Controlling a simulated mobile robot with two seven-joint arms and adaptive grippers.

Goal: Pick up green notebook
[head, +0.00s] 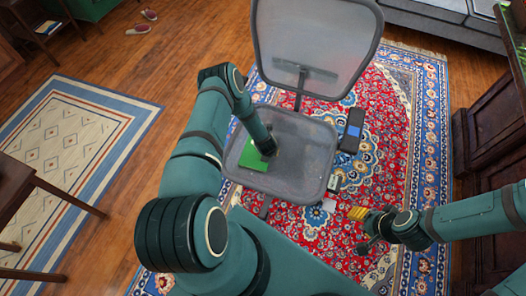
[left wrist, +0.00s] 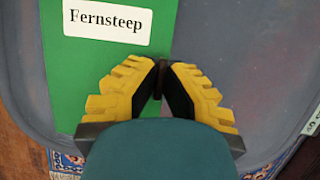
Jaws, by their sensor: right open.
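The green notebook (head: 254,155) lies on the grey chair seat (head: 300,160). In the left wrist view the notebook (left wrist: 80,70) fills the upper left, with a white "Fernsteep" label. My left gripper (left wrist: 163,66) has yellow fingers whose tips come together by the notebook's right edge. I see no notebook part clearly pinched between them; their contact with it cannot be told. In the head view my left arm covers part of the notebook and hides the left fingers. My right gripper (head: 362,230) is open and empty, above the rug to the right of the chair.
The chair's backrest (head: 312,45) rises behind the seat. A black item with a blue patch (head: 352,130) and small items lie on the red rug (head: 385,105) beside the chair. A dark wood cabinet (head: 490,130) stands at right, a dark table (head: 35,190) at left.

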